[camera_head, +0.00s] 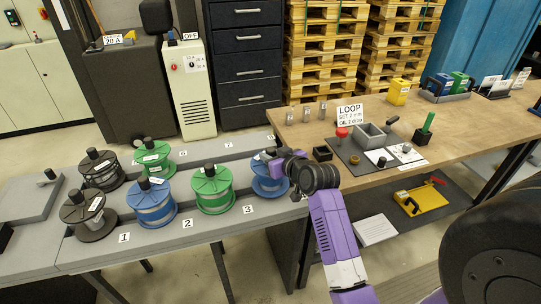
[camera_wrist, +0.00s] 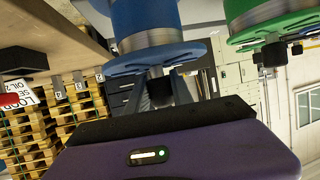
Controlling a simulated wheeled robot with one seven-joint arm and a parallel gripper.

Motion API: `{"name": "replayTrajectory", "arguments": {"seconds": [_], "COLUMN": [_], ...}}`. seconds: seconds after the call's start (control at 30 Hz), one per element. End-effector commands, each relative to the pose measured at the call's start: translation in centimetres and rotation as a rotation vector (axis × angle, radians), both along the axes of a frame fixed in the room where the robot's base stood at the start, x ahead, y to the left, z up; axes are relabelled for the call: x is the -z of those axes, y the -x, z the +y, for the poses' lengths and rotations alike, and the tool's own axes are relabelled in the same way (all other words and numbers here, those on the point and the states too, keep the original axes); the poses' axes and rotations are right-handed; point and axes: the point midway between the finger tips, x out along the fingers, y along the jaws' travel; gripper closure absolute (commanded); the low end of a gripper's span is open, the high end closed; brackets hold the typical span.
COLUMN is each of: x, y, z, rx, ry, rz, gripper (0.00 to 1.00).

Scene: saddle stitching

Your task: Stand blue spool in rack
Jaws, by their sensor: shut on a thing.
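A blue spool (camera_head: 268,181) with a black top knob is at the right end of the grey bench, partly hidden by my gripper. My gripper (camera_head: 275,157) is over its top. In the wrist view the blue spool's flange (camera_wrist: 155,58) fills the upper middle, and my gripper (camera_wrist: 160,88) is shut on its black knob. I cannot tell whether the spool touches the bench. A second blue spool (camera_head: 153,207) stands upright between labels 1 and 2. A grey holder (camera_head: 447,97) with a blue and a green thing in it, perhaps the rack, is on the wooden table at the back right.
Green spools (camera_head: 212,190) and black spools (camera_head: 88,216) stand on the numbered grey bench (camera_head: 190,238). Bare wood shows in front of the holder.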

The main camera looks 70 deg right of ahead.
Motion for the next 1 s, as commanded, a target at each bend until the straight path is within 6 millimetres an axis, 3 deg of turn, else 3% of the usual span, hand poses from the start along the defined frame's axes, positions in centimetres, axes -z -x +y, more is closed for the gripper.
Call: {"name": "replayTrajectory", "arguments": {"seconds": [0.8, 0.83, 0.93, 1.0], "x": [1.2, 1.2, 1.1, 1.2], "y": [-0.1, -0.1, -0.1, -0.1], "z": [-0.1, -0.1, -0.1, -0.1], "rx": [0.001, 0.001, 0.001, 0.001], "ry": [0.007, 0.007, 0.007, 0.005], "rz": [-0.007, -0.007, -0.006, -0.005], "gripper": [1.00, 0.71, 0.51, 0.47]}}
